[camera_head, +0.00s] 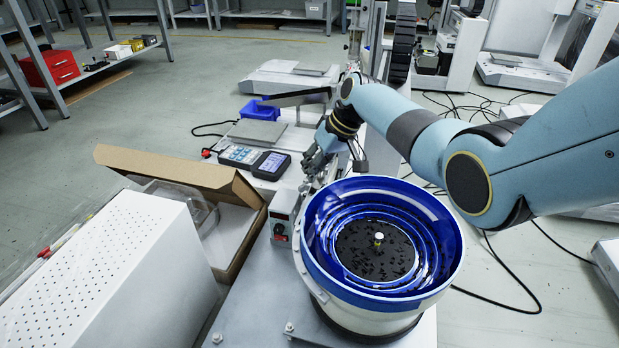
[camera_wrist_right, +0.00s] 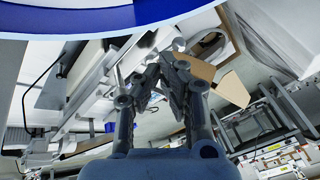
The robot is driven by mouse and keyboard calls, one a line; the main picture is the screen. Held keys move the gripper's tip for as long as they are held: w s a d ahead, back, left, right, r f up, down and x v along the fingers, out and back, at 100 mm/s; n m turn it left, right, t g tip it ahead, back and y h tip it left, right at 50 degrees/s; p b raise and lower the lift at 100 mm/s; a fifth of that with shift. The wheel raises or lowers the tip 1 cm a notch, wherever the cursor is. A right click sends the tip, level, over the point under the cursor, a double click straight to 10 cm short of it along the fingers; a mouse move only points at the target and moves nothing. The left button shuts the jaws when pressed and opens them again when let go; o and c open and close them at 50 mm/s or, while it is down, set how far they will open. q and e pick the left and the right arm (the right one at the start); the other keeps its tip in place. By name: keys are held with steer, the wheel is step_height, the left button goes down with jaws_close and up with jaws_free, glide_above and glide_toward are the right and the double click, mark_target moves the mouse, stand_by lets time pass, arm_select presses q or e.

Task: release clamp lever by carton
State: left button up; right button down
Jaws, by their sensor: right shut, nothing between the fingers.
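My right arm comes in from the right. Its gripper (camera_head: 312,166) points down at the rail just behind the blue bowl, with its fingers close together and nothing seen between them. In the right wrist view its fingertips (camera_wrist_right: 168,66) nearly meet. The open brown carton (camera_head: 252,236) lies to the left of the gripper with a flap raised; its cardboard also shows in the wrist view (camera_wrist_right: 232,90). I cannot make out the clamp lever clearly; small metal parts near the fingertips are partly hidden by the gripper. My left gripper is not in view.
A blue-and-white bowl feeder (camera_head: 448,262) stands right in front of the gripper. A small grey control box (camera_head: 283,228) sits between bowl and carton. A handheld meter (camera_head: 270,164) and blue bin (camera_head: 260,110) lie behind. A white perforated box (camera_head: 100,270) fills the front left.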

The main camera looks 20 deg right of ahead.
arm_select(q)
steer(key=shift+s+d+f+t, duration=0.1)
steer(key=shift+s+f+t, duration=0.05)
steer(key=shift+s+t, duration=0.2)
arm_select(e)
steer(key=shift+s+a+f, duration=0.1)
steer(key=shift+a+f, duration=0.3)
steer(key=shift+a, duration=0.1)
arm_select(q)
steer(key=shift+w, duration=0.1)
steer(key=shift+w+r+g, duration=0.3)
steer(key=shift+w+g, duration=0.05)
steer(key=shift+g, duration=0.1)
arm_select(e)
steer(key=shift+a+r+m, duration=0.1)
steer(key=shift+m, duration=0.3)
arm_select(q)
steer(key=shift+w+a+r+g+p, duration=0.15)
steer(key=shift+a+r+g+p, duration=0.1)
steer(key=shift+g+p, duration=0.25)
arm_select(e)
steer(key=shift+m, duration=0.3)
steer(key=shift+h, duration=0.3)
